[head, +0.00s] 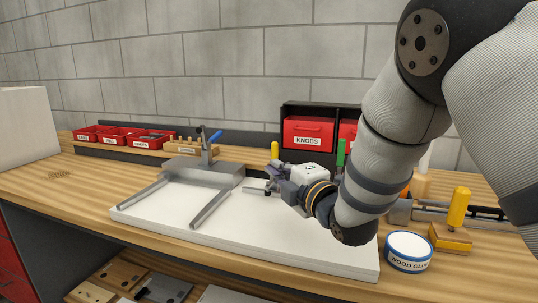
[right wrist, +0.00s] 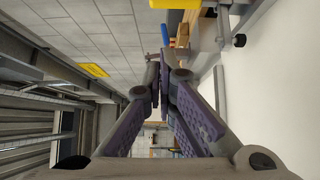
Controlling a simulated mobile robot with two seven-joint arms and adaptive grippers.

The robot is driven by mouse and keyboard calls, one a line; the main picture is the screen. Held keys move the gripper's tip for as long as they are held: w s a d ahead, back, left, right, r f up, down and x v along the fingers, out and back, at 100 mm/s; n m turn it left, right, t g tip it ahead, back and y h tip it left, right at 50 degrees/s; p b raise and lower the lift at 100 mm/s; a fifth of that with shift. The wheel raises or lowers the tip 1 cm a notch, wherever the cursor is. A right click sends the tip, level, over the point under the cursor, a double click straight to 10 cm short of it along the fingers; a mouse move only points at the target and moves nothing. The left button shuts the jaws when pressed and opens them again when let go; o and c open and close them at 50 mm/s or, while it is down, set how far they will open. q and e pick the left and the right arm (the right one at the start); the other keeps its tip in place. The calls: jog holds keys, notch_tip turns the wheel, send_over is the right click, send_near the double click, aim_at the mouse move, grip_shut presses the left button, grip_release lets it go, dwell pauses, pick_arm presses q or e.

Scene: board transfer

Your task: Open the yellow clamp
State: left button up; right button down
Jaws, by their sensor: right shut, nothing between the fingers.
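The yellow clamp's upright yellow handle (head: 274,150) rises behind my right gripper at the back of the white board (head: 150,216). In the right wrist view the yellow handle (right wrist: 176,4) is cut by the top edge. A metal bar with a dark tip (right wrist: 239,40) lies beside it, low over the board. My right gripper (head: 271,174) is shut and empty, in front of and below the yellow handle. In the right wrist view its purple-padded fingers (right wrist: 164,75) meet, apart from the handle. The gripper hides the clamp's base. My left gripper is out of view.
A clamp with a blue handle (head: 215,136) stands on a grey metal fixture (head: 205,172) at the left. Red bins (head: 309,132) stand behind. A wood glue tub (head: 409,251) and a yellow-handled tool (head: 459,207) stand at the right. The board's front is clear.

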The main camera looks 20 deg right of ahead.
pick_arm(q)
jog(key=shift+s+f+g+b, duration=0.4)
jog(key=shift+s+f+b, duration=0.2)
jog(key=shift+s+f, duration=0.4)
pick_arm(e)
jog(key=w+d, duration=0.1)
jog(key=w, duration=0.8)
jog(key=shift+f, duration=0.2)
jog(key=shift+d, duration=0.1)
jog(key=shift+w, duration=0.15)
